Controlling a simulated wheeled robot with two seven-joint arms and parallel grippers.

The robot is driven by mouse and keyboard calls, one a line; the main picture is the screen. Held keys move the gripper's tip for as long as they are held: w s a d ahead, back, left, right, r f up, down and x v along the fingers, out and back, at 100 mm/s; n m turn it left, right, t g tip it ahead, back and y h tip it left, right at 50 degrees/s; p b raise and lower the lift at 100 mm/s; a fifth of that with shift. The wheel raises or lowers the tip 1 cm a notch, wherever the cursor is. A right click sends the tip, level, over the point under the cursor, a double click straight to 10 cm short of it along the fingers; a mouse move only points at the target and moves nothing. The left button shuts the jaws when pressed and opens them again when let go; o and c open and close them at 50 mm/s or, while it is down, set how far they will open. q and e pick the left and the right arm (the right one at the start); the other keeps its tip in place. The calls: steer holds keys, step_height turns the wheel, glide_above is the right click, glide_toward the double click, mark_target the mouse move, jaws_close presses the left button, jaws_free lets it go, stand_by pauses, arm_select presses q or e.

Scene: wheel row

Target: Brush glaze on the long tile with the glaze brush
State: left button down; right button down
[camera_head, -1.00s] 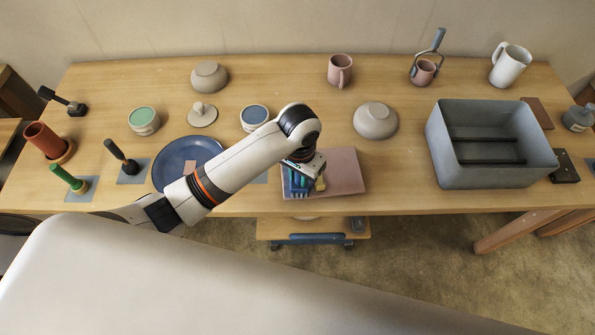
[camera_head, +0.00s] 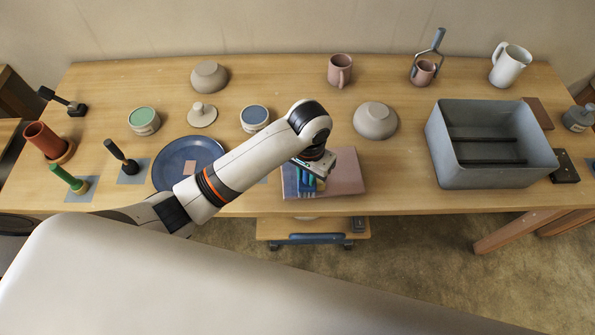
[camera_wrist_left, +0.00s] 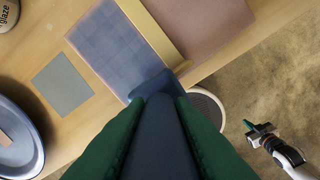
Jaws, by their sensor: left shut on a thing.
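My left gripper (camera_head: 311,182) is shut on the dark blue-grey handle of the glaze brush (camera_wrist_left: 165,120). In the left wrist view its green fingers (camera_wrist_left: 160,130) lie on both sides of the handle. The wide brush head is over the near end of a bluish long tile (camera_wrist_left: 110,45); I cannot tell if it touches. The tile shows faint squarish blue patches. In the head view the arm hides much of the tile (camera_head: 289,181). A small gripper with green tips, seemingly my right one (camera_wrist_left: 259,130), shows low at the right of the wrist view.
A yellowish strip (camera_wrist_left: 150,28) runs along the tile, beside a pink slab (camera_head: 346,168). A blue plate (camera_head: 170,180) and a blue glaze jar (camera_head: 254,117) are nearby. A grey tub (camera_head: 490,175) stands right. The table's front edge is close to the slab.

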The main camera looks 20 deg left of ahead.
arm_select(q)
steer(key=shift+f, duration=0.5)
steer(key=shift+f, duration=0.2)
stand_by(0.3)
steer(key=shift+w+a, duration=0.6)
steer(key=shift+w, duration=1.35)
steer(key=shift+w+a, duration=0.65)
steer(key=shift+w, duration=1.35)
steer(key=shift+w+a, duration=0.6)
steer(key=shift+w, duration=1.35)
steer(key=shift+r, duration=1.05)
step_height(320, 180, up, 5)
steer(key=p, duration=0.6)
